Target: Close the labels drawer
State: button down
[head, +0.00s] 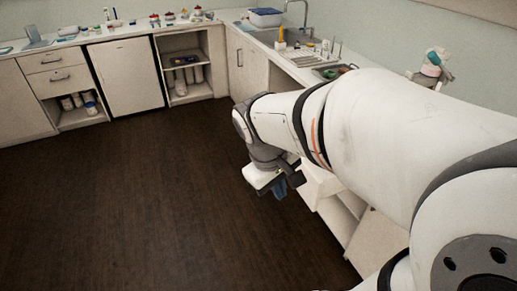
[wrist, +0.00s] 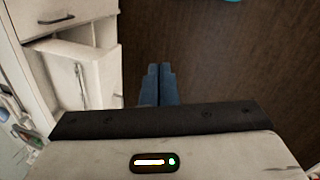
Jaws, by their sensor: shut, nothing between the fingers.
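My gripper (head: 282,187) hangs low over the dark floor, in front of the right-hand counter, in the head view. In the wrist view its two blue fingers (wrist: 160,70) are together with nothing between them. A white drawer or panel (wrist: 100,62) with a metal handle stands out from the cabinet to the left of the fingers, apart from them. A white part standing out (head: 318,183) also shows behind the gripper in the head view, partly hidden by my arm. I cannot read any label, so I cannot tell for certain which is the labels drawer.
A cabinet front with a handle (wrist: 57,18) is at the wrist view's top left. The counter with the sink (head: 290,35) runs along the right. Shut drawers (head: 52,80), a white door (head: 125,75) and open shelves line the back. The floor (head: 130,180) is clear.

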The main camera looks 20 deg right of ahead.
jog(key=w+d+f+n+h+b, duration=0.2)
jog(key=w+f+n+h+b, duration=0.3)
jog(key=w+f, duration=0.45)
jog(key=w+d+f+n+h+b, duration=0.2)
jog(key=w+f+n+h+b, duration=0.35)
jog(key=f, duration=0.65)
jog(key=w+d+f+n+h+b, duration=0.2)
jog(key=w+f+n+h+b, duration=0.35)
jog(key=w+f, duration=0.45)
jog(key=d+f, duration=0.1)
jog(key=d, duration=1.3)
jog(key=shift+s+f+m+y, duration=0.2)
jog(key=shift+m+y, duration=0.1)
jog(key=shift+y, duration=0.1)
jog(key=shift+d, duration=0.1)
